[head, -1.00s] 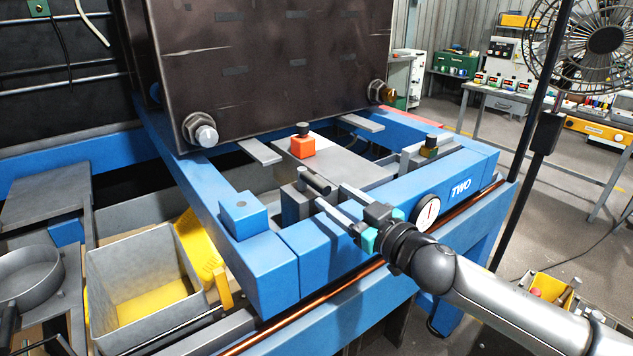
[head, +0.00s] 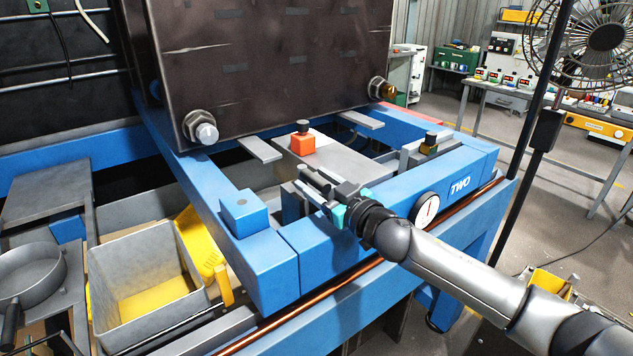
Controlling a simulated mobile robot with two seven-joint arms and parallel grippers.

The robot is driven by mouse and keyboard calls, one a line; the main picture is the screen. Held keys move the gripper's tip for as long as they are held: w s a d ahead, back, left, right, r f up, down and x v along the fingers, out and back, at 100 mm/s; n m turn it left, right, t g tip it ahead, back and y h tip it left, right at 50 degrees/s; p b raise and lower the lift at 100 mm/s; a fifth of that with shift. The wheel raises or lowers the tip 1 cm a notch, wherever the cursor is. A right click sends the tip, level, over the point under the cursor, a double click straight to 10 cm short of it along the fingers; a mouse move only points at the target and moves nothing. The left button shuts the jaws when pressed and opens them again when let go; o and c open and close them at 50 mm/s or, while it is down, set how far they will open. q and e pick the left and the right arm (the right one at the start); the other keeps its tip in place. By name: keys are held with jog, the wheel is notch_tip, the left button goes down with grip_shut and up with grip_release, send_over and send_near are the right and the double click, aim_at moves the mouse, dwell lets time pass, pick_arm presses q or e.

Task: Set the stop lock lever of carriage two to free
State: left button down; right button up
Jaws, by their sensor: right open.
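Carriage two is a blue frame with the word TWO (head: 460,187) on its front beam. A grey block (head: 291,206) stands behind the front beam at its left, with a short dark bar handle above it; this looks like the stop lock lever, now mostly covered by my gripper. My right gripper (head: 315,185) is open with its fingers over the block, at the handle. I cannot tell whether the fingers touch it or which setting it has. My left gripper is out of view.
An orange block with a black knob (head: 303,142) sits on the grey plate behind the gripper. A dark-capped brass fitting (head: 430,142) stands to the right. A dial gauge (head: 426,207) is on the front beam. A large dark mould (head: 270,65) stands behind. A grey bin (head: 135,250) is lower left.

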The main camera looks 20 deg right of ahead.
grip_shut()
dwell(1.3)
